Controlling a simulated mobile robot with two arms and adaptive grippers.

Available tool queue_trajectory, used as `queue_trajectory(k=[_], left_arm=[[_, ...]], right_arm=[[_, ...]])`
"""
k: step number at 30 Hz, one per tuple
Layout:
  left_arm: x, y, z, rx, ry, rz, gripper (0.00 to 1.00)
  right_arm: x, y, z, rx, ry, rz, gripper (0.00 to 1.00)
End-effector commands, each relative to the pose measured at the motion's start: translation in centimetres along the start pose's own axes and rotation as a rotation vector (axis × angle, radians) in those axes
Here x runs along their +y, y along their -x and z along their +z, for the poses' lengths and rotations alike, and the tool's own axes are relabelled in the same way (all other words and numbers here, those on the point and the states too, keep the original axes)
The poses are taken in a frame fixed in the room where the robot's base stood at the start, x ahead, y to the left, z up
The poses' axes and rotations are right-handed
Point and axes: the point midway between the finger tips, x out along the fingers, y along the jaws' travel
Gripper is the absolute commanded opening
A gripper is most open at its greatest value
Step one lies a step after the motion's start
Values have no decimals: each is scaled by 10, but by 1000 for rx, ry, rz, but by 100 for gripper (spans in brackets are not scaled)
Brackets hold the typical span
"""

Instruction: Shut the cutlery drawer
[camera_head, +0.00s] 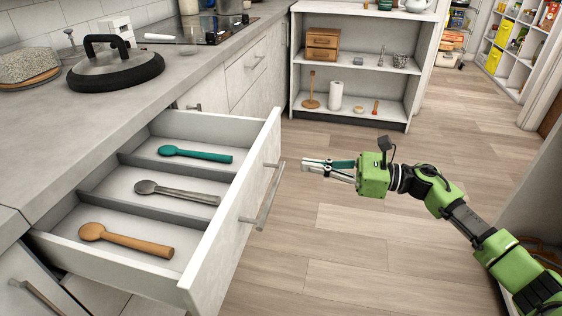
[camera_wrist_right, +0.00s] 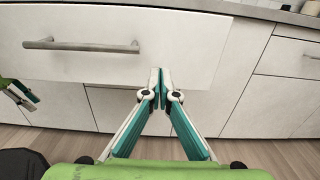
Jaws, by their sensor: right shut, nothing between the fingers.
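The cutlery drawer (camera_head: 213,262) is pulled well out from under the counter. A teal spoon (camera_head: 196,154), a grey spoon (camera_head: 178,192) and a wooden spoon (camera_head: 126,240) lie in separate compartments. The drawer's bar handle (camera_head: 267,198) is on its front; the front (camera_wrist_right: 185,50) and handle (camera_wrist_right: 80,45) also fill the upper right wrist view. My right gripper (camera_head: 304,165) is shut and empty, pointing at the drawer front from the right with a gap; its tips (camera_wrist_right: 161,70) show in the wrist view. My left gripper (camera_wrist_right: 22,96) shows partly at the wrist view's left edge; its jaws are unclear.
A lidded pan (camera_head: 115,68) stands on the counter (camera_head: 60,130). A white shelf unit (camera_head: 345,65) holding small items stands at the back. The wooden floor (camera_head: 350,235) right of the drawer is clear. Another cabinet handle (camera_head: 35,297) is at bottom left.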

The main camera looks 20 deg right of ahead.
Motion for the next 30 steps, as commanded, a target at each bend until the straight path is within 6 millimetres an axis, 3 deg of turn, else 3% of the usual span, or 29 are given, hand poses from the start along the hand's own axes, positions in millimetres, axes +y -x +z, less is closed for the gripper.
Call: queue_trajectory(k=[6,12,30], left_arm=[[0,2,-1,0,0,0,30],[0,3,-1,1,0,0,30],[0,2,-1,1,0,0,30]], right_arm=[[0,-45,2,-4,0,0,0],[-1,-69,1,-2,-2,-1,0],[0,-79,0,-1,-2,-1,0]])
